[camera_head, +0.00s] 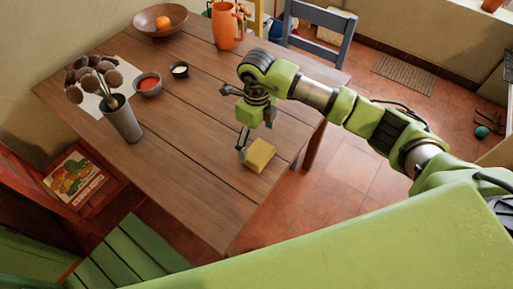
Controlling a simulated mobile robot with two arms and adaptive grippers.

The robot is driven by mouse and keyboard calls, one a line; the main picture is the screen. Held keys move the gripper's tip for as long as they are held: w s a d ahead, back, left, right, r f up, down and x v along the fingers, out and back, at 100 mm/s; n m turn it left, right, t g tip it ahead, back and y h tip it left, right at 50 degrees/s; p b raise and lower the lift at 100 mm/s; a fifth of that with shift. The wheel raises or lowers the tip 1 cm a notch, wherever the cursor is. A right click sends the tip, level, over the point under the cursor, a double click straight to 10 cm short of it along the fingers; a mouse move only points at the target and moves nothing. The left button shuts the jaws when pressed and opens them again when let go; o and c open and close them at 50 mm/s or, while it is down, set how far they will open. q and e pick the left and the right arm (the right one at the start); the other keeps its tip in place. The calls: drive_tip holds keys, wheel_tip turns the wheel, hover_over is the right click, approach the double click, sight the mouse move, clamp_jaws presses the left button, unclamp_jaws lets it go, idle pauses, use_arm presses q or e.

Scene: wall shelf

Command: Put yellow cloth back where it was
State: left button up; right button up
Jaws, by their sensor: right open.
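The yellow cloth (259,156) looks like a small folded block and lies on the wooden table (190,185) near its right edge. My right gripper (256,137) reaches in from the right and points down just above and behind the cloth. Its jaws are open, with one finger close to the cloth's left back corner. I cannot tell if that finger touches the cloth. My left gripper is out of view.
On the table stand a vase with dried flowers (123,120), a red-filled bowl (148,84), a small dark cup (179,70), an orange pitcher (227,27) and a fruit bowl (160,20). A blue chair (322,27) stands behind. The table's near middle is clear.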

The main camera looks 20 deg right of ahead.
sight(257, 149)
wheel_tip(257, 149, up, 6)
drive_tip(key=shift+f+b, duration=0.1)
drive_tip(key=shift+b, duration=0.35)
